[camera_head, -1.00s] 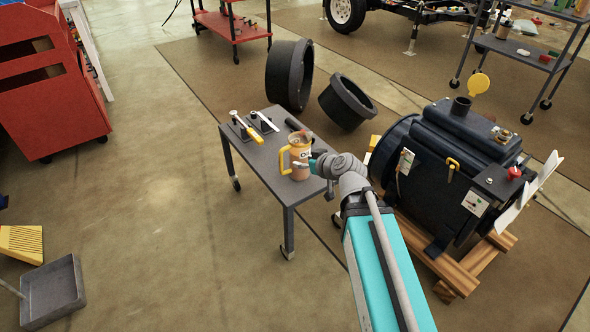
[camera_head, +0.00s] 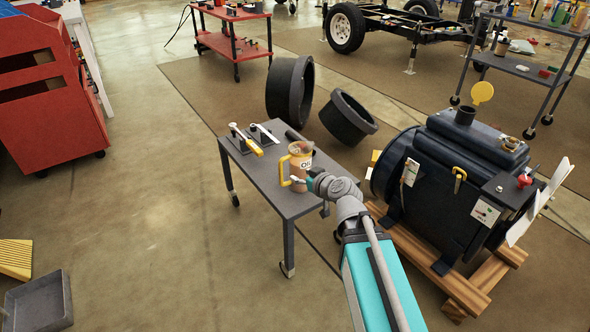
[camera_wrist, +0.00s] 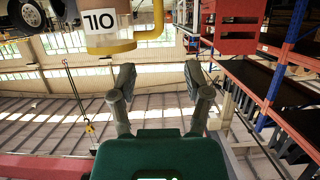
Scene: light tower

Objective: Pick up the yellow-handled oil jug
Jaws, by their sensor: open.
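The oil jug (camera_head: 303,162) is a tan cylinder with a white OIL label and a yellow handle. It stands upright on the small grey table (camera_head: 275,196), its handle towards the left. My gripper (camera_head: 306,181) is close beside the jug at its lower right, partly overlapping it in the head view. In the wrist view my gripper (camera_wrist: 160,82) is open, with nothing between its fingers. That view is upside down; the jug (camera_wrist: 106,22) shows at its top edge, beyond the fingertips, with the yellow handle at right. Whether a finger touches the jug cannot be told.
Two toggle clamps (camera_head: 247,139) stand on the table behind the jug. A dark engine-like machine (camera_head: 440,190) on a wooden pallet (camera_head: 466,284) stands close at right.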

